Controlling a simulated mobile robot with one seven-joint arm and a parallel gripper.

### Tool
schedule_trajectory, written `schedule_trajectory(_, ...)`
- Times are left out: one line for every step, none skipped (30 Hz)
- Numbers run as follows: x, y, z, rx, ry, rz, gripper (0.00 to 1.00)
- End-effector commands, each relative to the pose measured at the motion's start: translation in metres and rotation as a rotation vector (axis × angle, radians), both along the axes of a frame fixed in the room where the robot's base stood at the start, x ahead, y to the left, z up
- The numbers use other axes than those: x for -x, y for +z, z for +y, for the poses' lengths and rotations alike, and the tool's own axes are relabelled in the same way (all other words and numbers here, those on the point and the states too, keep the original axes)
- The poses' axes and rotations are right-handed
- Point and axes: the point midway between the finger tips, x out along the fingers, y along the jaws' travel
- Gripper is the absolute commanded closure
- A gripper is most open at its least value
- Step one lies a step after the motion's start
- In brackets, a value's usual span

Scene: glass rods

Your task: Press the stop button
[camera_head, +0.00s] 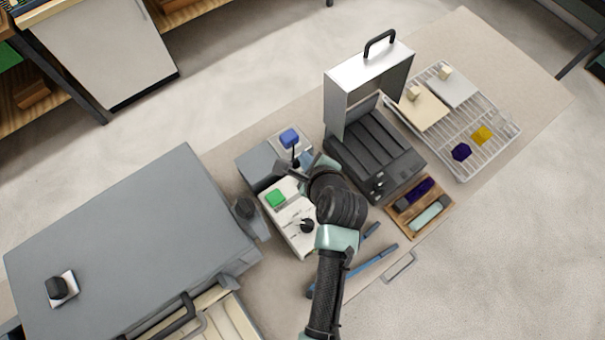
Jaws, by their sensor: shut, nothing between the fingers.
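Several button-like parts are in view, and I cannot tell which is the stop button. A blue block-like part (289,138) is on the grey unit (258,163) just behind. A black button on a white plate (62,288) lies on the large grey machine at left. My gripper (284,168) is shut and empty, above the gap between the green button and the blue part. My wrist hides part of the cream box's right side; contact cannot be told.
The large grey machine (130,225) fills the left. A black slotted unit (372,150) with an upright silver case (368,72) stands to the right. Blue tools (365,268) lie near the front edge.

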Motion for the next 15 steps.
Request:
schedule_trajectory(0.000, -0.003, 0.000, 0.000, 0.000, 0.000, 1.00)
schedule_trajectory(0.000, -0.005, 0.000, 0.000, 0.000, 0.000, 1.00)
schedule_trajectory(0.000, -0.007, 0.000, 0.000, 0.000, 0.000, 1.00)
schedule_trajectory(0.000, -0.010, 0.000, 0.000, 0.000, 0.000, 1.00)
schedule_trajectory(0.000, -0.012, 0.000, 0.001, 0.001, 0.000, 1.00)
schedule_trajectory(0.000, -0.016, 0.000, 0.001, 0.001, 0.000, 1.00)
schedule_trajectory(0.000, -0.019, 0.000, 0.001, 0.001, 0.000, 1.00)
schedule_trajectory(0.000, -0.022, 0.000, 0.001, 0.001, 0.000, 1.00)
schedule_trajectory(0.000, -0.027, 0.000, 0.001, 0.001, 0.000, 1.00)
schedule_trajectory(0.000, -0.031, 0.000, 0.001, 0.001, 0.000, 1.00)
schedule_trajectory(0.000, -0.035, 0.000, 0.001, 0.000, 0.000, 1.00)
schedule_trajectory(0.000, -0.040, 0.000, 0.001, 0.000, 0.000, 1.00)
schedule_trajectory(0.000, -0.044, 0.000, 0.001, 0.000, 0.000, 1.00)
schedule_trajectory(0.000, -0.047, 0.000, 0.002, 0.000, -0.001, 1.00)
schedule_trajectory(0.000, -0.052, 0.000, 0.002, 0.000, -0.001, 1.00)
